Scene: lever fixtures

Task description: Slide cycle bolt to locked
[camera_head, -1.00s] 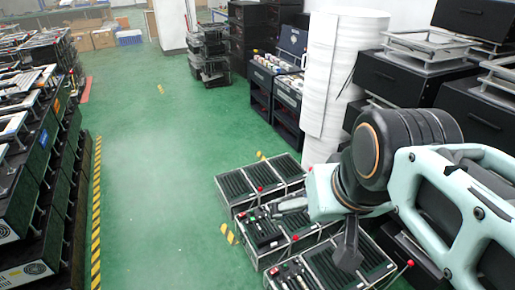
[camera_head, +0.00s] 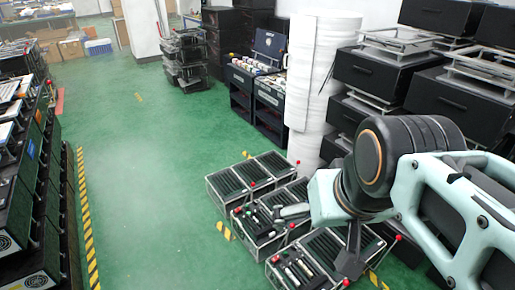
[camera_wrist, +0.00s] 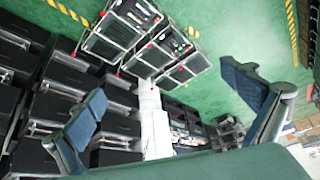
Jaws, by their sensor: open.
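Low black fixture boxes (camera_head: 240,182) in metal frames stand on the floor, with red-tipped knobs (camera_head: 275,259) on their edges. Small grey and white fittings (camera_head: 297,268) sit on top of the front box. I cannot tell which small part is the cycle bolt. My gripper (camera_head: 322,234) is over these boxes in the head view, partly hiding them. In the wrist view, its two blue-padded fingers (camera_wrist: 163,80) are spread wide with nothing between them. The boxes (camera_wrist: 105,48) show beyond the fingers there, apart from them.
A white wrapped column (camera_head: 322,75) and stacked black cases (camera_head: 375,75) stand behind the boxes at the right. Black racks (camera_head: 30,185) line the left side. Open green floor (camera_head: 140,170) lies between, with a yellow-black stripe (camera_head: 84,215).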

